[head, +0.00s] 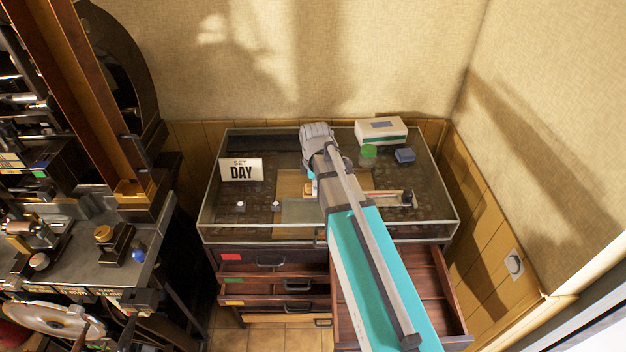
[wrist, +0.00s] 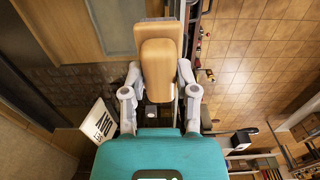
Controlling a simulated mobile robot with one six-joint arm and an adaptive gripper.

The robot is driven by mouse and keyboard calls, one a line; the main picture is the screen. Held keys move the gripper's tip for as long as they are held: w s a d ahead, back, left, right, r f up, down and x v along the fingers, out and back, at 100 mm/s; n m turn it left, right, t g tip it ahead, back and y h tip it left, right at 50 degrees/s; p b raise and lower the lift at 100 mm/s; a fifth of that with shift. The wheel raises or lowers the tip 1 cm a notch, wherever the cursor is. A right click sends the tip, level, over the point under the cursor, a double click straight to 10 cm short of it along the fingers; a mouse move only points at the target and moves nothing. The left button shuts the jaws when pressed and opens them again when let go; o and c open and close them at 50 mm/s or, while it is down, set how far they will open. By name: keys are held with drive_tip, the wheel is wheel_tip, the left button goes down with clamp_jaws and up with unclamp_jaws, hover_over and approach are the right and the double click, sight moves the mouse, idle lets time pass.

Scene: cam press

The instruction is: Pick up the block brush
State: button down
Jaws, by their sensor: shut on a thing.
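The block brush (wrist: 160,72), with a tan wooden body, is between the fingers of my gripper (wrist: 160,94) in the wrist view. My gripper is shut on it. In the head view a small tan part of the brush (head: 309,187) shows just left of my arm, over the glass-sided display case (head: 222,233). My arm hides most of the gripper and brush there. I cannot tell whether the brush is clear of the surface below.
A white-and-green box (head: 381,131), a green round item (head: 369,152) and a blue block (head: 404,155) are at the back right. Drawers stand open below, the right one (head: 432,300) far out. Machinery stands left.

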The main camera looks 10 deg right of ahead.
drive_tip(key=s+r+p, duration=0.3)
drive_tip(key=s, duration=0.5)
drive_tip(key=shift+s+r, duration=0.4)
drive_tip(key=shift+d, duration=0.1)
drive_tip(key=c, duration=0.9)
unclamp_jaws()
drive_tip(key=c, duration=1.9)
unclamp_jaws()
wheel_tip(320, 180, down, 10)
drive_tip(key=b, duration=1)
drive_tip(key=c, duration=1.4)
unclamp_jaws()
drive_tip(key=shift+s, duration=0.15)
